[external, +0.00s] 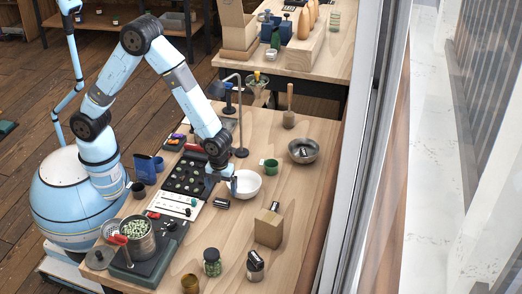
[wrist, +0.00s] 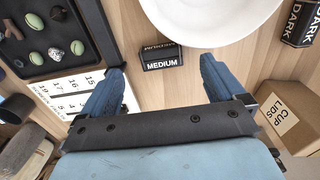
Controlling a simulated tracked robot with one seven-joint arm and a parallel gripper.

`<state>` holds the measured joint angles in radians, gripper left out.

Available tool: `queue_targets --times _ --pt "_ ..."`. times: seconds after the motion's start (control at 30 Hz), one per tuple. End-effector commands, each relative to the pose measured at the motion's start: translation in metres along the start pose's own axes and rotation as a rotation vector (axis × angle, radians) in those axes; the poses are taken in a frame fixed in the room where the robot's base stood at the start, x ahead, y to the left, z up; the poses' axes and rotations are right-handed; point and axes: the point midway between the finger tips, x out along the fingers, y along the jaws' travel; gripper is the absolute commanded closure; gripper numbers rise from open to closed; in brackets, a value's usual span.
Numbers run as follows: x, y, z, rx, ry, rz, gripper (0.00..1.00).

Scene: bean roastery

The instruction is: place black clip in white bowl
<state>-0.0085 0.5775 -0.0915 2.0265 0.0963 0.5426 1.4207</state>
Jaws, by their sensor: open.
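A small black clip marked MEDIUM (wrist: 161,58) lies on the wooden table. In the external view the black clip (external: 222,203) sits at the lower left of the white bowl (external: 246,190). The bowl's rim (wrist: 213,40) shows at the top of the wrist view. My gripper (external: 222,186) points down at the bowl's left side. In the wrist view my gripper (wrist: 162,76) is open, with the clip in line with the gap between its blue fingers. Nothing is held.
A clip marked DARK (wrist: 300,20) lies to the right, near a CUP LIDS box (wrist: 288,118). A black bean tray (wrist: 60,38) and a numbered card (wrist: 70,92) are at left. A green cup (external: 270,166) and a metal bowl (external: 303,158) stand beyond the white bowl.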

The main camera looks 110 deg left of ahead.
Motion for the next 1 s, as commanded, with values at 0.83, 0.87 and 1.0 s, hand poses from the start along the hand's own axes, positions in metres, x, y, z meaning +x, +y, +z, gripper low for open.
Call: queue_targets --times 0.83,0.87,1.0 --pt "0.058 -0.001 -0.005 0.000 0.000 -0.002 0.04" --pt "0.058 -0.001 -0.005 0.000 0.000 -0.002 0.04" --pt "0.058 -0.001 -0.005 0.000 0.000 -0.002 0.17"
